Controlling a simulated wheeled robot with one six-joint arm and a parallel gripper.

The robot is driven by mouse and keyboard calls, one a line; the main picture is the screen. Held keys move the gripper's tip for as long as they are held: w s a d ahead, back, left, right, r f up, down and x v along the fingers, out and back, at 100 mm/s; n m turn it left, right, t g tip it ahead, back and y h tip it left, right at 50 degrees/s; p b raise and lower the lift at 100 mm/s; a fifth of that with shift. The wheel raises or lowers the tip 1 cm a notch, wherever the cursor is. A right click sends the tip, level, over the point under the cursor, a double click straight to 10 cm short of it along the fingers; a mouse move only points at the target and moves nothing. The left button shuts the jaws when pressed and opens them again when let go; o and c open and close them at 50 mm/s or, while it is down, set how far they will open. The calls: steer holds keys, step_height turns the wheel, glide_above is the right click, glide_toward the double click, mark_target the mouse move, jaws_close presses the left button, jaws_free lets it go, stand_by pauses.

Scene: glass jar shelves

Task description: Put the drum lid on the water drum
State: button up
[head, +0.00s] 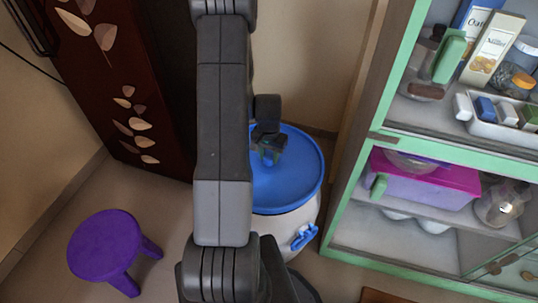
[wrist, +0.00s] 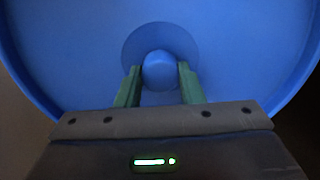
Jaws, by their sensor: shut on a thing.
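The blue round drum lid (head: 300,165) is at the top of the white water drum (head: 275,227), roughly level and covering its mouth in the head view. I cannot tell whether its rim is fully seated. My gripper (head: 270,158) is over the middle of the lid. In the wrist view the lid (wrist: 70,50) fills most of the picture, and my gripper's green fingers (wrist: 160,75) are shut on its round central knob (wrist: 159,71). My arm hides the left part of the lid and drum.
A blue tap (head: 303,237) sticks out of the drum's front. A green-framed glass cabinet (head: 345,190) with jars and boxes stands close on the right. A dark cabinet (head: 135,60) is behind left. A purple stool (head: 105,245) stands on the floor at left.

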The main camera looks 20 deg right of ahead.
steer(key=shift+f+b, duration=0.55)
steer(key=shift+f, duration=0.15)
steer(key=o, duration=1.3)
steer(key=shift+r, duration=0.1)
steer(key=shift+r+p, duration=2.55)
steer(key=shift+r, duration=1.45)
steer(key=shift+r, duration=0.1)
step_height(320, 180, up, 14)
steer(key=shift+f+p, duration=0.2)
steer(key=shift+p, duration=0.4)
steer(key=shift+f, duration=0.1)
